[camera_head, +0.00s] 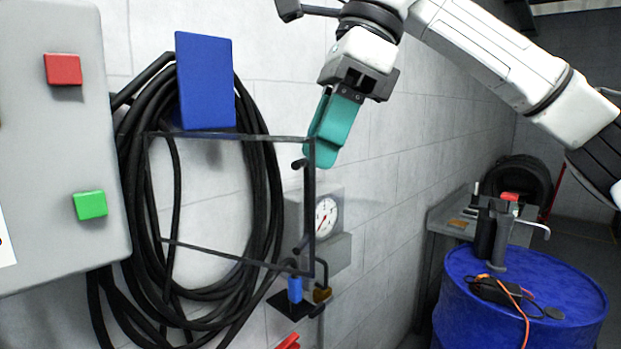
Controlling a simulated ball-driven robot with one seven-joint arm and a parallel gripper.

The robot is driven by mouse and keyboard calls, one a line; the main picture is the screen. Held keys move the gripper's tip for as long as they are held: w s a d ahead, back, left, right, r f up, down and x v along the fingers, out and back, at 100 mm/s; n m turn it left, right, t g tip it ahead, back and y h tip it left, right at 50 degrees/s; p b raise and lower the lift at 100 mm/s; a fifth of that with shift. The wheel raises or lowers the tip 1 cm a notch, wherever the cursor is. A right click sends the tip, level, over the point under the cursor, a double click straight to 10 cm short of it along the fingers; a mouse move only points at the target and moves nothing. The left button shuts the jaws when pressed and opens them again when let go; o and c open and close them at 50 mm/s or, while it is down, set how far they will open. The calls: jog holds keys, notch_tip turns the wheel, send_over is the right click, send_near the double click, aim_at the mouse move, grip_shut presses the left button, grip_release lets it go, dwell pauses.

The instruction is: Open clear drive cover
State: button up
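The clear drive cover is a see-through panel with a thin dark frame (309,205). It stands in front of the coiled black hoses and beside the round dial gauge (326,217). Two short dark pegs show near its right edge, one high and one low. My gripper (322,150) has teal fingers pointing down at the upper right corner of the cover. The fingers overlap that corner in the picture. The two fingers look close together, and I cannot tell whether they touch or grip the frame. The far side of the fingers is hidden.
A grey control box (60,140) with red and green buttons is at left. A blue plate (205,82) and black hoses (130,200) hang on the wall. A blue padlock (295,288) is below. A blue drum (560,300) with tools stands at right.

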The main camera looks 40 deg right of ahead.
jog(key=v, duration=0.5)
jog(key=shift+s+d+r, duration=0.1)
jog(key=shift+d+r, duration=0.05)
jog(key=shift+r, duration=0.1)
